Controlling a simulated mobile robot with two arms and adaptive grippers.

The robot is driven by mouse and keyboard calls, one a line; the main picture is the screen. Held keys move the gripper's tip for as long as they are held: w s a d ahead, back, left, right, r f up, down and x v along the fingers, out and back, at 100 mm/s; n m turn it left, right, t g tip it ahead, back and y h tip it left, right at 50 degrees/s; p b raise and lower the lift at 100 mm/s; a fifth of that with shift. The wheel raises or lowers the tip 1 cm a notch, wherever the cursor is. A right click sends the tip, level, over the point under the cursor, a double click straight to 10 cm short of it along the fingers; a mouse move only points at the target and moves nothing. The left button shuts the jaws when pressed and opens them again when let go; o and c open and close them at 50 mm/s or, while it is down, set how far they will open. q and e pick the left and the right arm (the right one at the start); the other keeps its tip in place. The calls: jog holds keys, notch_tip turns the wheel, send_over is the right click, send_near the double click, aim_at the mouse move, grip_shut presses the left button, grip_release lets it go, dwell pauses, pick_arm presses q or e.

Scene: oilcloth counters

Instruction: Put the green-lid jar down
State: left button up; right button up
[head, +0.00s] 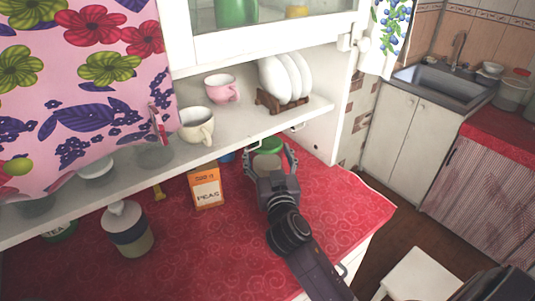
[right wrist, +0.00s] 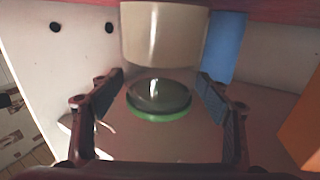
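The green-lid jar (head: 269,145) is on the red counter under the white shelf, partly hidden by my right gripper. In the right wrist view, which looks upside down, its pale body (right wrist: 163,38) meets the red surface at the top, with the green lid rim (right wrist: 160,116) lower down. My right gripper (head: 271,156) is open around the jar. Its two fingers also show in the right wrist view (right wrist: 160,98), one on each side, with gaps between them and the jar. My left gripper is not in view.
An orange peas box (head: 206,187) stands left of the gripper, with a blue object (head: 228,157) behind it. A white-topped jar (head: 127,229) is further left. The shelf (head: 235,122) above holds cups and a plate rack. The counter's right front is clear.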

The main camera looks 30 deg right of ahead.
jog(key=shift+o, duration=0.6)
jog(key=shift+f, duration=0.6)
jog(key=shift+r+p, duration=0.5)
jog(key=shift+p, duration=0.1)
jog(key=shift+s+a+r, duration=0.1)
jog(key=shift+s+a, duration=0.05)
jog(key=shift+s, duration=0.05)
jog(key=b+v, duration=0.3)
jog(key=v, duration=0.7)
jog(key=shift+s+r, duration=0.15)
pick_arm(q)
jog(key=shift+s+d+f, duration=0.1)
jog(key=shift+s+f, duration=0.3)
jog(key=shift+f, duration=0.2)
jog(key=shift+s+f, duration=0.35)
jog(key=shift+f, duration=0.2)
pick_arm(e)
jog(key=shift+s+a+r, duration=0.2)
jog(key=shift+s, duration=0.4)
